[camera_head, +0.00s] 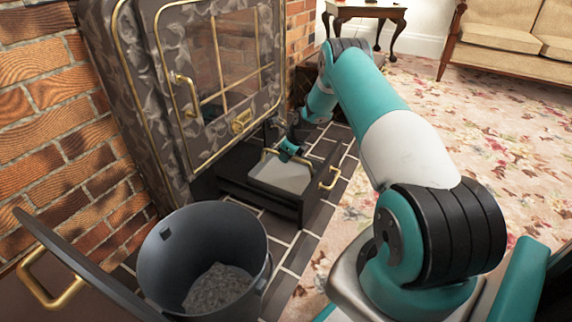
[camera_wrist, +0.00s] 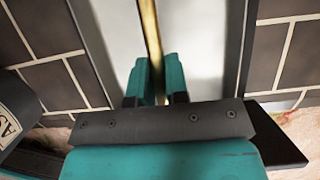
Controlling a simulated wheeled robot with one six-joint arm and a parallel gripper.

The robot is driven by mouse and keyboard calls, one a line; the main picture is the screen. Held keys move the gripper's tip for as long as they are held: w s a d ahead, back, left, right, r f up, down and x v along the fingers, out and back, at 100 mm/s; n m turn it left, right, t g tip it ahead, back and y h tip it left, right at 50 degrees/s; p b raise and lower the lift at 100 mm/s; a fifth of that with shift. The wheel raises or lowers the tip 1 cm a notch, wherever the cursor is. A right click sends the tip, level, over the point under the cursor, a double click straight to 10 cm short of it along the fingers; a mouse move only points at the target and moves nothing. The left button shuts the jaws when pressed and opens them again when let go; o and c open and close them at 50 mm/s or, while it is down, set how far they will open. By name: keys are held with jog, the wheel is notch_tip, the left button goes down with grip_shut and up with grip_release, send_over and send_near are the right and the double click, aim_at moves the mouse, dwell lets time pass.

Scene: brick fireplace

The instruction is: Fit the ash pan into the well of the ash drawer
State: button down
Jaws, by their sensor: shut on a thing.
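The ash drawer (camera_head: 258,196) is a dark box pulled out from under the stove, with a brass handle on its outer side. The ash pan (camera_head: 281,177) is pale grey and lies inside the outline of the drawer's walls. I cannot tell if it rests fully on the well floor. My gripper (camera_head: 287,156) is over the pan, shut on the pan's brass bar handle. In the wrist view, the bar runs between the teal fingers of my gripper (camera_wrist: 157,82), above the pale pan (camera_wrist: 205,45). Dark drawer walls (camera_wrist: 236,50) flank the pan there.
A dark bucket (camera_head: 160,245) with grey ash stands in front of the drawer; a dark lid with a brass handle (camera_head: 48,290) is beside it. The stove (camera_head: 210,90) rises behind. Dark tiles surround the drawer, and patterned carpet (camera_head: 470,130) is open to the right.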

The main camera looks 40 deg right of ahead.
jog(key=shift+f, duration=0.7)
jog(key=shift+r, duration=0.2)
jog(key=shift+f, duration=0.15)
jog(key=c, duration=1.1)
grip_release()
